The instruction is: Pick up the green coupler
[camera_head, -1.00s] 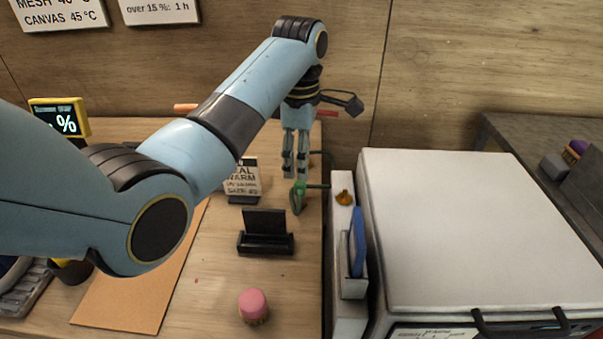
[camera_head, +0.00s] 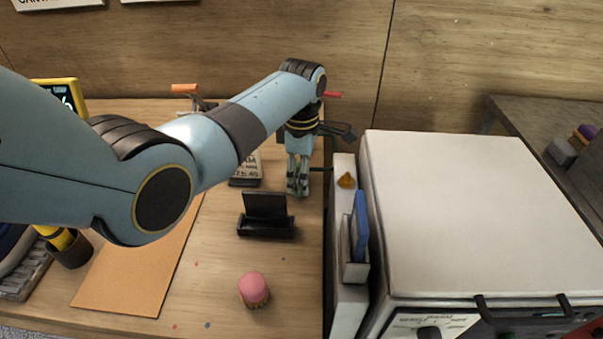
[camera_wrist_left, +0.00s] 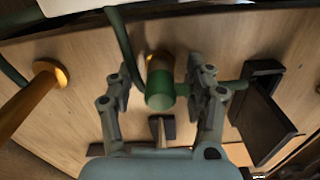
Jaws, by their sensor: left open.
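The green coupler (camera_wrist_left: 160,92) is a short upright-looking cylinder with a green band, set between the two fingers of my left gripper (camera_wrist_left: 164,82) in the left wrist view. The fingers are open, one on each side of it, with a gap visible on the left; contact on the right is unclear. In the head view my left gripper (camera_head: 298,190) points down at the table's right edge and mostly hides the coupler. A dark green hose (camera_wrist_left: 121,45) passes beside it in the wrist view. My right gripper is not in view.
A black stand (camera_head: 266,228) is just in front of my left gripper, with a small sign (camera_head: 246,168) behind it. A white box-shaped machine (camera_head: 480,210) and a narrow caddy with a blue item (camera_head: 361,225) stand to the right.

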